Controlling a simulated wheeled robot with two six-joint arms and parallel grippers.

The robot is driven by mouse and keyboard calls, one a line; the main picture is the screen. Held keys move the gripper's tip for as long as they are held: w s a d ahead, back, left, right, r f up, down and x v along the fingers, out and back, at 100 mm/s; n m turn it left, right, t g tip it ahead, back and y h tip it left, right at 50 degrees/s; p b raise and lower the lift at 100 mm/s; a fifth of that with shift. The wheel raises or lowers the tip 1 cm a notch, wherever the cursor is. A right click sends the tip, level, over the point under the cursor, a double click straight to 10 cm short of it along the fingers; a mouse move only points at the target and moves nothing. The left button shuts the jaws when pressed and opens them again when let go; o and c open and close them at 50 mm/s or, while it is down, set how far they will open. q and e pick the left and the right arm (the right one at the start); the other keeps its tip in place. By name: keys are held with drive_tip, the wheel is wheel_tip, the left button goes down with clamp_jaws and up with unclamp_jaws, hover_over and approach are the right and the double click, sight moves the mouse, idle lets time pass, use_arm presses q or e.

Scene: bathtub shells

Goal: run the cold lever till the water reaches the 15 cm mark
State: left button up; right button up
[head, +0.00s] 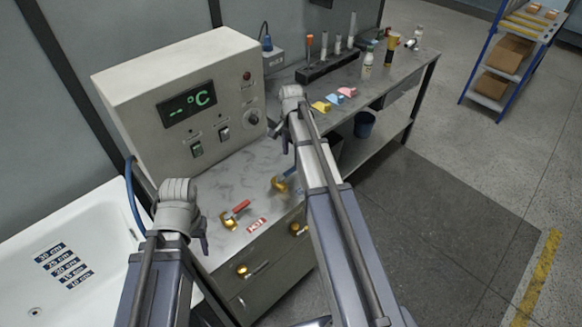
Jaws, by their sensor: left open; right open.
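The white tub (90,222) is at the left, with a drain (35,311) and a column of depth labels on its inner wall; the 15 cm label (73,273) is second from the bottom. I can make out no water in it. A brass lever with a red handle (238,209) stands on the counter beside a red label (257,226). A second brass lever (280,184), with a bluish handle, is partly hidden by my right arm. My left gripper (203,238) is open, between tub and red lever. My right gripper (285,138) is open, above the counter beyond the second lever.
A control box (180,100) with a green °C display stands behind the levers. Brass fittings (243,270) protrude from the cabinet front. Floor at right is clear before a shelf (505,60).

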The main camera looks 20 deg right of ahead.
sight(291, 170)
use_arm(q)
wheel_tip(291, 170, down, 7)
drive_tip(key=b, duration=0.6)
use_arm(e)
wheel_tip(291, 170, down, 7)
drive_tip(key=shift+r, duration=0.1)
use_arm(q)
drive_tip(key=shift+r, duration=0.1)
use_arm(e)
drive_tip(key=shift+c, duration=0.2)
clamp_jaws()
idle(0.4)
